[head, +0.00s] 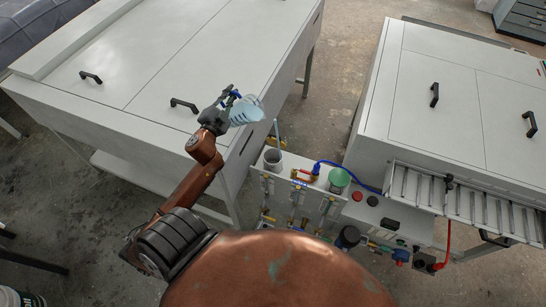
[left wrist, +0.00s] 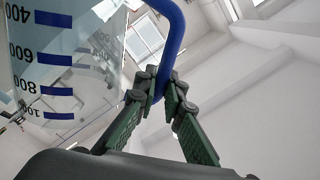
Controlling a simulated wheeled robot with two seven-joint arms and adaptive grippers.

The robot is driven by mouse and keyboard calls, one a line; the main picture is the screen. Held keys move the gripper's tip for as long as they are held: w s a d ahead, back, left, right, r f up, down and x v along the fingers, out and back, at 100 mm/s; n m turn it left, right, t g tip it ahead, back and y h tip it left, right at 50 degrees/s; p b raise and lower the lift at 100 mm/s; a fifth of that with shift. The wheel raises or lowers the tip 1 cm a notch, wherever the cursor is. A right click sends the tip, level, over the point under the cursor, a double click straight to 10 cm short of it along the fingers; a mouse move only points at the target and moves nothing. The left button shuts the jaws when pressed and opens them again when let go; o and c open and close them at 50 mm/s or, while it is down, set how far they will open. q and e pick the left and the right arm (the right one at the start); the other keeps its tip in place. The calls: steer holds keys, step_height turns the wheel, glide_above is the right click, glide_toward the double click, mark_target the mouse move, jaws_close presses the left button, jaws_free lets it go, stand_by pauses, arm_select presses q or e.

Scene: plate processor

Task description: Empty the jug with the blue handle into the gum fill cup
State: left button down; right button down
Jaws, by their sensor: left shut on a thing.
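My left gripper (head: 229,99) is shut on the blue handle of a clear jug (head: 247,111). In the left wrist view its fingers (left wrist: 162,85) close around the blue handle (left wrist: 168,50), and the jug (left wrist: 65,75) shows blue scale marks. In the head view the jug looks tilted, held beside the left machine's edge, up and left of the cups. I cannot tell how much is in it. A grey cup (head: 273,160) with a rod standing in it and a green-topped cup (head: 339,178) sit on the valve unit. No readable label shows which is the gum cup. My right gripper is out of view.
A large white machine (head: 150,60) with black handles stands at left, another (head: 440,85) at right. Between them is the valve unit (head: 298,207) with brass fittings and a blue hose (head: 350,170). Bare concrete floor (head: 340,50) lies behind it.

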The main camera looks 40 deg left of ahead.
mark_target(244, 99)
arm_select(q)
steer(key=shift+w+d+r+m, duration=0.2)
steer(key=shift+d+r+m, duration=0.1)
steer(key=shift+d+m, duration=0.25)
stand_by(0.4)
steer(key=shift+w+d+f+m+b, duration=0.35)
steer(key=shift+d+f+m+b, duration=0.45)
steer(key=shift+b, duration=0.4)
stand_by(0.6)
steer(key=shift+w+d+r+m, duration=0.1)
steer(key=shift+w+d+m, duration=0.15)
steer(key=shift+d+m, duration=0.4)
stand_by(0.6)
steer(key=shift+w+d, duration=0.1)
steer(key=shift+d, duration=0.1)
steer(key=shift+d+m, duration=0.1)
steer(key=shift+m, duration=0.2)
steer(key=shift+m, duration=0.9)
steer(key=shift+w+d+f, duration=0.25)
steer(key=shift+d+f, duration=0.1)
steer(key=shift+d, duration=0.25)
steer(key=shift+w+d+f, duration=0.3)
steer(key=shift+d, duration=0.25)
steer(key=shift+w+d+f, duration=0.25)
steer(key=shift+d+f, duration=0.1)
steer(key=shift+d, duration=0.25)
